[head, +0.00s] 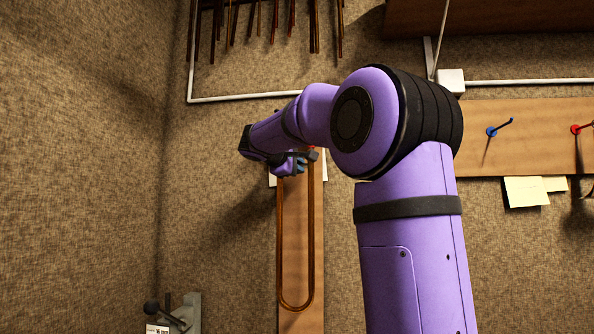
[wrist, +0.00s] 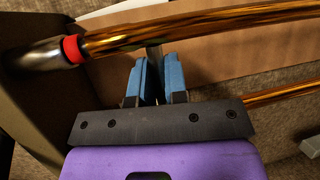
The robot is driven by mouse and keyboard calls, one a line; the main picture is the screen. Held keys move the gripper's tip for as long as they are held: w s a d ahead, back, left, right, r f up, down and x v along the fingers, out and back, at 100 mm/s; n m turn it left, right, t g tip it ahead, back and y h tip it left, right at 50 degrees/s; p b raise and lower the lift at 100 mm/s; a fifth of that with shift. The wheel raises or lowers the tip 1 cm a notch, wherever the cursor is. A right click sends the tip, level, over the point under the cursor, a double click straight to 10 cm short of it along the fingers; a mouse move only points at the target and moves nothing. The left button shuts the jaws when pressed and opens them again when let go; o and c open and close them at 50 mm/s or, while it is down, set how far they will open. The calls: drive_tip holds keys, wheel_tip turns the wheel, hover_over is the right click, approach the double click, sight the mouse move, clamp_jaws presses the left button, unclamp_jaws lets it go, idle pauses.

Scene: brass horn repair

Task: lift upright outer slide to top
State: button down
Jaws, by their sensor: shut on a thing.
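The outer slide (head: 281,245) is a long brass U of two parallel tubes, upright with its bend at the bottom. In the wrist view one of its tubes (wrist: 200,32) runs across the top, with a red band (wrist: 72,48) and a silvery end. My gripper (head: 302,162) is at the slide's upper end. In the wrist view its blue-padded fingers (wrist: 157,82) are close together on a thin grey piece between the two tubes. The slide's top is partly hidden by my gripper in the head view.
A narrow wooden board (head: 297,215) stands behind the slide against the carpet-like wall. A small grey fixture (head: 186,312) is at lower left. Several dark rods (head: 274,20) hang above. A peg board (head: 520,125) with blue and red pegs is at right.

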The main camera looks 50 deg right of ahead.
drive_tip(key=shift+r, duration=0.35)
drive_tip(key=c, duration=1.2)
unclamp_jaws()
drive_tip(key=shift+o, duration=0.2)
drive_tip(key=shift+f, duration=0.1)
drive_tip(key=shift+a, duration=0.15)
drive_tip(key=v, duration=1)
drive_tip(key=shift+a, duration=0.25)
drive_tip(key=shift+s, duration=0.15)
